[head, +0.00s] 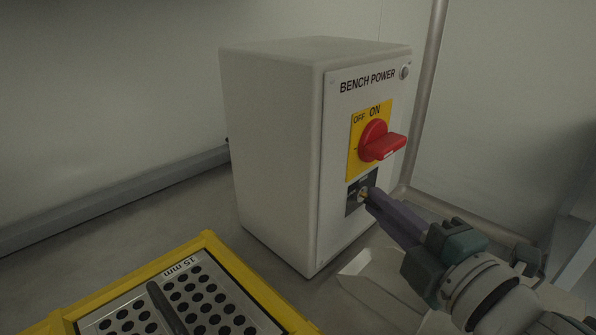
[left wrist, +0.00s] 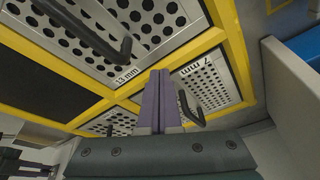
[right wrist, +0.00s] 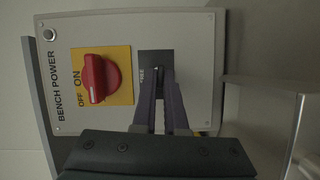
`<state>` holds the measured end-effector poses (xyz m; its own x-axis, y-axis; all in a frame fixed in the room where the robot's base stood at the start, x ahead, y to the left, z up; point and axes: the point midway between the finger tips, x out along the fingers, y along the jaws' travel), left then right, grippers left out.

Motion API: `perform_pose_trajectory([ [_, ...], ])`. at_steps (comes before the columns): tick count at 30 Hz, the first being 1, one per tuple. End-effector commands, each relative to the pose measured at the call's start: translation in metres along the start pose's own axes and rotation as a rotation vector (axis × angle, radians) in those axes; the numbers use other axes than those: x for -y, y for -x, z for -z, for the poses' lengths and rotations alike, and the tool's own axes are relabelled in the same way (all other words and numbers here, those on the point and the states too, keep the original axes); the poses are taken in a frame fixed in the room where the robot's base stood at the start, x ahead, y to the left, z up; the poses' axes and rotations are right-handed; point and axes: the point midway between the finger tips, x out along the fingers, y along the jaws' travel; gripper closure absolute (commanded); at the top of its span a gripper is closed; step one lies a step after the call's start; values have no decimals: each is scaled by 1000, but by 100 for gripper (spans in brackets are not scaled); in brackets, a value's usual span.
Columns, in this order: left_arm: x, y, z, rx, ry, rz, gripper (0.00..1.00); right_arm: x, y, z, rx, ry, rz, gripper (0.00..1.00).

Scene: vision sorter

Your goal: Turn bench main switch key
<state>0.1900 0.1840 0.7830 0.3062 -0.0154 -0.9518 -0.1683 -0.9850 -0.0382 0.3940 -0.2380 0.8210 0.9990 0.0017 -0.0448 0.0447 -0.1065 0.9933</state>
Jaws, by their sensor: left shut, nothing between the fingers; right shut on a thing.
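The white bench power box (head: 275,140) stands upright, its panel facing right in the head view. A red rotary switch (head: 378,140) sits on a yellow plate marked OFF and ON. Below it is a dark key plate (head: 353,201) with a small brass-coloured key (head: 363,193), mostly hidden by my fingers. My right gripper (head: 371,198) is shut on the key, fingertips at the plate. The right wrist view shows the red switch (right wrist: 97,78) beside my right gripper (right wrist: 158,90), its handle crosswise on the panel. My left gripper (left wrist: 158,75) is shut and empty above the yellow-framed sorter.
A yellow-framed sorter tray (head: 208,240) with perforated plates stands at the lower left, its label reading 15 mm. Dark handles (left wrist: 125,48) rise from its plates. A pale open bin (head: 375,285) lies under my right arm. A wall pole (head: 425,90) stands behind the box.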

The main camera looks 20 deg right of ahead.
Motion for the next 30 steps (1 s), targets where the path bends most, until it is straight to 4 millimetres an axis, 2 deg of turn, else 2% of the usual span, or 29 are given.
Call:
perform_pose_trajectory([
  [2,0,0,0,0,0,0,100,0,0,1,-2,0,0,100],
  [3,0,0,0,0,1,-1,100,0,0,1,-2,0,-1,87],
  [10,-2,0,0,-1,5,-4,100,0,0,0,-1,-1,0,61],
  [20,-3,1,1,-1,10,-8,100,0,5,0,0,-2,1,60],
  [23,-2,3,2,-1,10,-8,100,0,19,0,1,-2,4,60],
  [30,-2,8,3,-1,8,-6,100,1,68,0,1,-2,5,60],
])
